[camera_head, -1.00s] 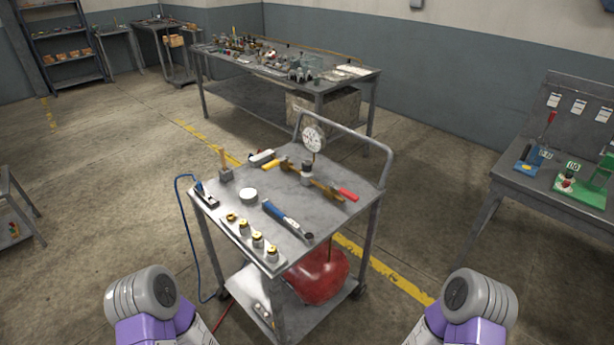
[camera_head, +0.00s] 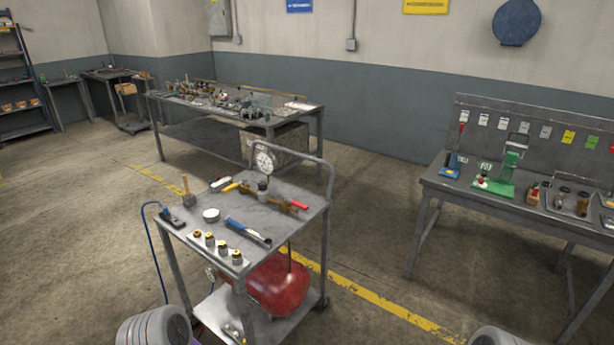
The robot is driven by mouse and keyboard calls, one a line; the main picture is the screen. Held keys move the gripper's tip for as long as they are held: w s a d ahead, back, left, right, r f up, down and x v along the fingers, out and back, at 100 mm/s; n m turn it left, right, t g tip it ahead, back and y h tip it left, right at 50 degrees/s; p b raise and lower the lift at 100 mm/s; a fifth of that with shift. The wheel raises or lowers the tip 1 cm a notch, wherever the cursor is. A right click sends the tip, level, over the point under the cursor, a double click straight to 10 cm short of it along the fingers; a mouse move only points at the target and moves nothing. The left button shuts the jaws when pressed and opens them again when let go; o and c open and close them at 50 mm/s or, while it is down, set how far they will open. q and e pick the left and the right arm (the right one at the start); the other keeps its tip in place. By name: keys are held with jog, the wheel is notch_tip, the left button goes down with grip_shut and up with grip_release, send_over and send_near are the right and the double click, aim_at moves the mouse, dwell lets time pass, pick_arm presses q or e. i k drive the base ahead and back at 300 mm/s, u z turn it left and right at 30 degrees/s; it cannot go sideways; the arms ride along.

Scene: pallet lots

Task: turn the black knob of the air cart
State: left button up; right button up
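The air cart (camera_head: 286,215) is a grey metal trolley left of centre, with a red tank (camera_head: 276,287) on its lower shelf. Near the back of its top stand a round white dial gauge (camera_head: 265,160) and a brass fitting (camera_head: 279,203) with a red-handled lever (camera_head: 299,206). A small dark knob-like part (camera_head: 263,184) sits on the fitting below the gauge; it is too small to make out clearly. Only parts of my two arms show at the bottom edge. Both grippers are out of view.
The cart top also holds a blue-handled tool (camera_head: 243,229), a white round tin (camera_head: 211,215) and several brass fittings on a strip. A blue hose (camera_head: 153,258) hangs at its left. Workbenches stand behind (camera_head: 263,122) and right (camera_head: 436,182). Floor between cart and right bench is clear.

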aim_at(262, 186)
jog(key=z, duration=0.85)
jog(key=i, duration=1.6)
jog(key=u, duration=0.55)
jog(key=i, duration=1)
jog(key=u, duration=1.1)
